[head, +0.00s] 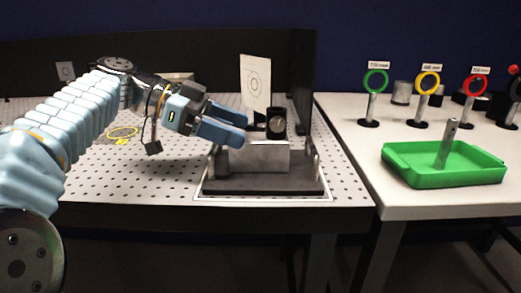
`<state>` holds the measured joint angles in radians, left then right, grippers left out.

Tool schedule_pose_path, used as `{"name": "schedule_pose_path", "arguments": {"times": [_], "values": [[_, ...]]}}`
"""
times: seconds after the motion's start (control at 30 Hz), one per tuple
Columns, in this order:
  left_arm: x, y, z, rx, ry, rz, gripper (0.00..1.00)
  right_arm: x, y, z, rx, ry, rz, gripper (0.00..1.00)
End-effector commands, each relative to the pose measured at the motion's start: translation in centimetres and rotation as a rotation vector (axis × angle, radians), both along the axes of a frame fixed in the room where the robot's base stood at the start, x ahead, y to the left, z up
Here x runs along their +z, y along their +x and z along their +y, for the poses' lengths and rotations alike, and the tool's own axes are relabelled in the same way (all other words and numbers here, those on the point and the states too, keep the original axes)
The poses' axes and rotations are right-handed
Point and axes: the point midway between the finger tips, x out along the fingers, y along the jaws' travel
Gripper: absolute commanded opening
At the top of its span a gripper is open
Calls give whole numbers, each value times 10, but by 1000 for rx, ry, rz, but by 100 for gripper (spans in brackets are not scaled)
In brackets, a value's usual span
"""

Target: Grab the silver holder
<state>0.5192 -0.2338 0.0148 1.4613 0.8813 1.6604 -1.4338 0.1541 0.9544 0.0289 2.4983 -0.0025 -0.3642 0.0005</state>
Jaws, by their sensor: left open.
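A silver block-shaped holder (262,158) stands on a dark base plate (262,186) on the perforated table, with a black round mount (276,124) above it. A slim silver post (447,145), leaning slightly, stands in the green tray (408,172) on the right table. I cannot tell which of the two the task means. My left gripper (245,128) is open. Its blue fingers point right, just above and left of the silver block, near the black mount. Whether they touch anything is unclear. My right gripper is out of view.
A white target card (255,83) stands behind the gripper. Green (376,82), yellow (427,83) and red (475,83) rings on posts line the back of the right table. A black panel (210,62) closes off the back. The perforated table's left part is fairly clear.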

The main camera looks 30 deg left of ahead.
Motion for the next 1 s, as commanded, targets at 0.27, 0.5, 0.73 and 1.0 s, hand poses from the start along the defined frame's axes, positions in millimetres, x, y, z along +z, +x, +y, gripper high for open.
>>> {"name": "schedule_pose_path", "arguments": {"times": [0.27,0.5,0.73,1.0], "values": [[-14,18,-25,0,-1,3,81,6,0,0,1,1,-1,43],[-23,29,-42,-1,0,0,81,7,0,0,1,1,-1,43],[-24,28,-42,-1,0,0,72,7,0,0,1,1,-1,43],[-23,28,-42,-1,0,0,30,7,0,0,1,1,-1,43]]}}
